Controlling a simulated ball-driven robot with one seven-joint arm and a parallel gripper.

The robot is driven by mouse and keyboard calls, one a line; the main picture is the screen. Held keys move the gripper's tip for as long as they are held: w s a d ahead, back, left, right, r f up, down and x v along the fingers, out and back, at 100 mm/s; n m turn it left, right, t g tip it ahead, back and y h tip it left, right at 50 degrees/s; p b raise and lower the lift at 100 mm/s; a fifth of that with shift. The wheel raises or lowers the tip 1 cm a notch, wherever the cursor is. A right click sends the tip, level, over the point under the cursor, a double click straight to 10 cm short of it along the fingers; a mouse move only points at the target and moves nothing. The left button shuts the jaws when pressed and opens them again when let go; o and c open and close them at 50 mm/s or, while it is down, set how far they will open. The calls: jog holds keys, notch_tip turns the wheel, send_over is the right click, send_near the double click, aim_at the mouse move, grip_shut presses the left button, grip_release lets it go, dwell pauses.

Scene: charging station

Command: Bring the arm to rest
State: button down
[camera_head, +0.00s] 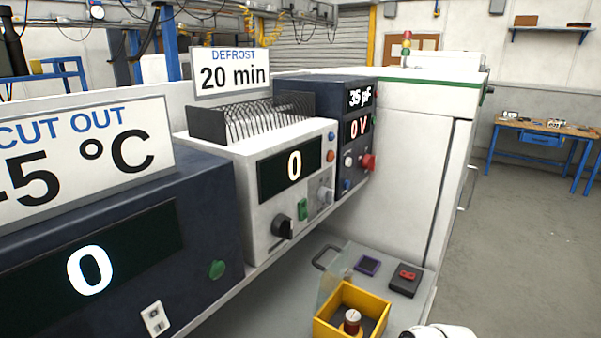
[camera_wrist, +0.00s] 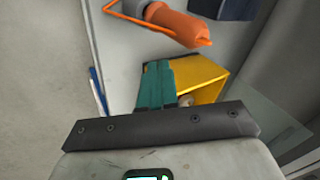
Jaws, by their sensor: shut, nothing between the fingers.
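My gripper (camera_wrist: 157,66) shows in the wrist view as teal fingers closed together, with nothing held. In that view the fingers overlap the left edge of a yellow bin (camera_wrist: 203,72); how high they are above it I cannot tell. In the head view the gripper itself is out of sight, and only a white part of my arm (camera_head: 440,332) shows at the bottom edge.
An orange tool (camera_wrist: 178,22) lies beyond the bin. A dark box with a red top piece (camera_head: 405,280) and a small dark square item (camera_head: 367,265) lie near the bin. Instruments with displays (camera_head: 290,172) line the left. Open floor (camera_head: 520,260) lies right, before a workbench (camera_head: 548,130).

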jog(key=s+d+f+n+g+h+b, duration=0.15)
jog(key=s+f, duration=0.25)
jog(key=s, duration=0.5)
jog(key=s+d+f+h, duration=0.1)
jog(key=s+d+f, duration=0.2)
jog(key=s, duration=0.6)
jog(key=s+d+h, duration=0.1)
jog(key=s+d, duration=0.1)
jog(key=s, duration=0.6)
jog(key=s+d+r+n+g+h+b, duration=0.1)
jog(key=s+d, duration=0.2)
jog(key=s, duration=0.6)
jog(key=shift+s+d+h, duration=0.2)
jog(key=shift+d+h, duration=0.15)
jog(key=shift+r+n+g, duration=0.1)
jog(key=shift+n+g, duration=0.15)
